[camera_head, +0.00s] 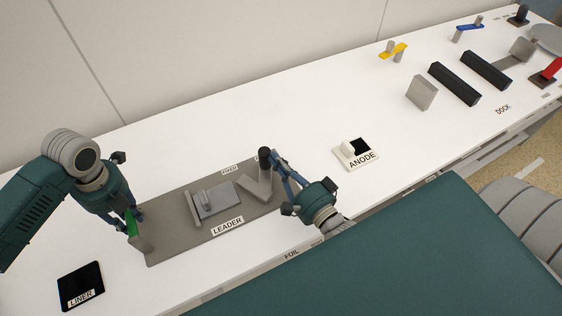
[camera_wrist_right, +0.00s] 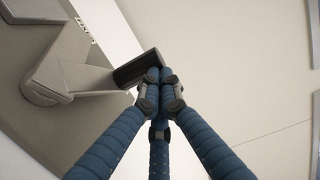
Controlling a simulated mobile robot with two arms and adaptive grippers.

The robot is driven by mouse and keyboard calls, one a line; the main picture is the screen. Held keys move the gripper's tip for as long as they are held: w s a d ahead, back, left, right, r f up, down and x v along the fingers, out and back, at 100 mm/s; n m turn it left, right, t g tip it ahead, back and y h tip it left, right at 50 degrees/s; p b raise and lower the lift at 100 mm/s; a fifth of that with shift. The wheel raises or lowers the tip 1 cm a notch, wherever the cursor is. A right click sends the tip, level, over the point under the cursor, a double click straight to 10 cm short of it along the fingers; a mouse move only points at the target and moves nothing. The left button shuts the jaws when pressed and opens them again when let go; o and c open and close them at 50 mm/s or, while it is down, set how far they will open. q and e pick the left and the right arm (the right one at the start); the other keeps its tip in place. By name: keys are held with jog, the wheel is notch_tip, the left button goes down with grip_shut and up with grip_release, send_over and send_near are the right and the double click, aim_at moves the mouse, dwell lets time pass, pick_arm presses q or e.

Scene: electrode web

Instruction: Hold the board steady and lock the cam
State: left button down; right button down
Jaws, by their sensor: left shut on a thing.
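The grey board (camera_head: 165,245) lies on the white table, with a LEADER label at its front edge. A green grip (camera_head: 131,222) stands at the board's left end. My left gripper (camera_head: 130,222) is shut on this grip. The cam at the board's right end has a grey bent lever (camera_head: 255,188) with a black upright knob (camera_head: 265,158). The lever and knob (camera_wrist_right: 137,68) also show in the right wrist view. My right gripper (camera_head: 277,162) is beside the knob, with its fingertips together (camera_wrist_right: 162,80) against or very near it; contact is hard to tell. A grey clamp plate (camera_head: 213,200) sits mid-board.
A black LINER pad (camera_head: 80,283) lies at the front left. A white ANODE block (camera_head: 355,153) stands right of the board. Black bars (camera_head: 454,84), a yellow piece (camera_head: 393,49) and a blue piece (camera_head: 467,28) are farther right. The table behind the board is clear.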

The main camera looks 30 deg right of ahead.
aim_at(262, 171)
jog(key=shift+w+a+r+n+y, duration=0.1)
jog(key=shift+w+a+n+y, duration=0.2)
jog(key=shift+w+a+y, duration=0.15)
jog(key=shift+w+a+r+n+y, duration=0.2)
jog(key=shift+w+a+n+y, duration=0.2)
jog(key=shift+n+y, duration=0.3)
jog(key=n+g+y, duration=0.1)
jog(key=y, duration=0.1)
jog(key=n+y, duration=0.1)
jog(key=shift+w+a+f+g+y, duration=0.15)
jog(key=shift+w+f+g+y, duration=0.05)
jog(key=shift+g+y, duration=0.2)
jog(key=n+g+y, duration=0.1)
jog(key=w+a+n+g+y, duration=0.1)
jog(key=y, duration=0.1)
jog(key=shift+a+n+g, duration=0.25)
jog(key=shift+n+g, duration=0.05)
jog(key=shift+n, duration=0.1)
jog(key=shift+a+f+n+g+y, duration=0.15)
jog(key=shift+a+n+g+y, duration=0.5)
jog(key=shift+y, duration=0.2)
jog(key=shift+a, duration=1)
